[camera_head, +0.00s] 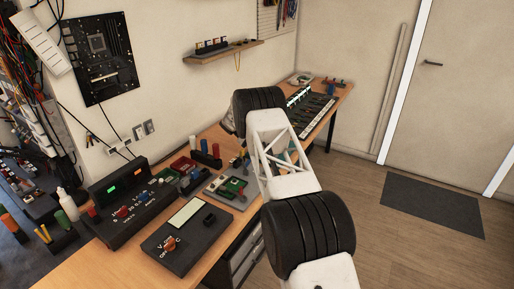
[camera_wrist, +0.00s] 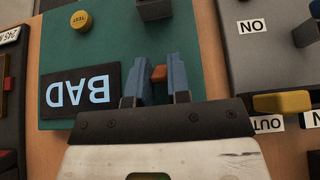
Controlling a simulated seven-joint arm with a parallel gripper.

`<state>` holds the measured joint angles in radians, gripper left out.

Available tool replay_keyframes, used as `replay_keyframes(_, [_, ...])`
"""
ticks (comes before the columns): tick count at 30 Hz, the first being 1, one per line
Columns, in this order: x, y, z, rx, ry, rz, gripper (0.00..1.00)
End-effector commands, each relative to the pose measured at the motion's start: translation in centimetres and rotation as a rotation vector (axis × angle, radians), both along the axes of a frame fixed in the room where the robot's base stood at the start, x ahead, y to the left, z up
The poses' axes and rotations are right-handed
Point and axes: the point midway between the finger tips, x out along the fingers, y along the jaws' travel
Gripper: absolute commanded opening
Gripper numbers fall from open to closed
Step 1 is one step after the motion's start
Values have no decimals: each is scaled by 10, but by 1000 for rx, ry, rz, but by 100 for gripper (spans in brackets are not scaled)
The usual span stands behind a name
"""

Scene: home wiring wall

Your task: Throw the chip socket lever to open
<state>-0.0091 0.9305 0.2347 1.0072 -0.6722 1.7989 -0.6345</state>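My gripper (camera_wrist: 159,58) shows in the wrist view as two blue fingers with a narrow gap between them, over a green board (camera_wrist: 60,32). A small orange-red piece (camera_wrist: 159,73), possibly the lever's tip, shows in the gap and nearly fills it. I cannot tell whether the fingers press on it. The board has a dark display (camera_wrist: 82,88) reading "BAD", upside down in this view, a yellow TEST button (camera_wrist: 81,20) and a dark block (camera_wrist: 154,9) at the top edge. No chip is clearly visible. In the head view my arm hides the fingers.
Right of the board in the wrist view is a grey panel (camera_wrist: 255,65) with labels and a yellow piece (camera_wrist: 283,102). At left is a dark device (camera_wrist: 8,100). In the head view, a meter (camera_head: 187,238) and power supply (camera_head: 128,205) stand on the crowded bench.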

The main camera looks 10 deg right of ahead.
Motion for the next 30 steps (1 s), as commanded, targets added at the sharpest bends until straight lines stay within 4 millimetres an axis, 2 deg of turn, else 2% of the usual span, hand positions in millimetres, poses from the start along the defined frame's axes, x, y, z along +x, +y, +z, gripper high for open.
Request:
replay_keyframes(1, [0, 0, -1, 1, 1, 1, 25])
replay_keyframes(5, [0, 0, 0, 0, 0, 0, 43])
replay_keyframes(17, [2, 2, 1, 0, 0, 0, 43])
replay_keyframes(30, [31, 31, 24, 0, 0, 1, 43])
